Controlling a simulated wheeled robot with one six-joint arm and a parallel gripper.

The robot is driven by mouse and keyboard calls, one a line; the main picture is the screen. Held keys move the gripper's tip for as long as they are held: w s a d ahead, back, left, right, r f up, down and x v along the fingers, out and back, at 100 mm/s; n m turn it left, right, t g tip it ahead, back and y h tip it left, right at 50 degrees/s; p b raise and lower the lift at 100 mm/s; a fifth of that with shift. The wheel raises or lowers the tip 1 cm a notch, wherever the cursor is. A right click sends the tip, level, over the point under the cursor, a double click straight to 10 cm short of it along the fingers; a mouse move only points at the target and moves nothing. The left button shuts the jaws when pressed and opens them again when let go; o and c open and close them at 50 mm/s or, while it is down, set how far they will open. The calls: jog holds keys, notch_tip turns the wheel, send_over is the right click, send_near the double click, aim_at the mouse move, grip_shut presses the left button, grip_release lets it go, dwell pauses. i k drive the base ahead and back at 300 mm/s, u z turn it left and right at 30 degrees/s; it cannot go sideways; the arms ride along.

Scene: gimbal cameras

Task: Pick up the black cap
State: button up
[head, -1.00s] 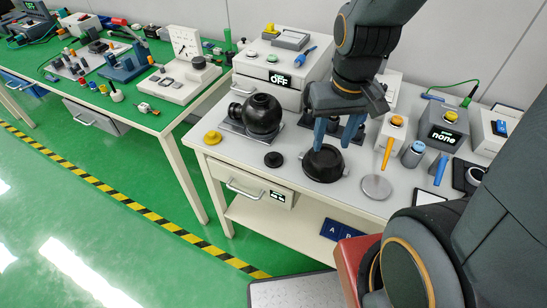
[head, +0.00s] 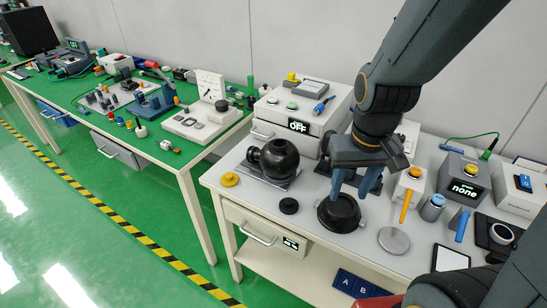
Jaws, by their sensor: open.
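A small black cap (head: 289,205), a flat disc with a raised knob, lies on the grey-white table in the head view. It is left of a wider, round black dish-like part (head: 339,213). My gripper (head: 350,194) points down with its two blue fingers apart and nothing visible between them. The fingers appear over or just behind the round black part, to the right of the small cap. Their exact height above it is hard to tell.
A black sphere-shaped housing (head: 279,158) stands behind the cap, with a yellow cap (head: 230,180) to its left. A white box (head: 303,117) stands at the back.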

aim_at(288, 206)
jog(key=z, duration=2.35)
jog(key=k, duration=1.15)
jog(key=u, duration=1.35)
jog(key=i, duration=0.5)
jog(key=z, duration=0.05)
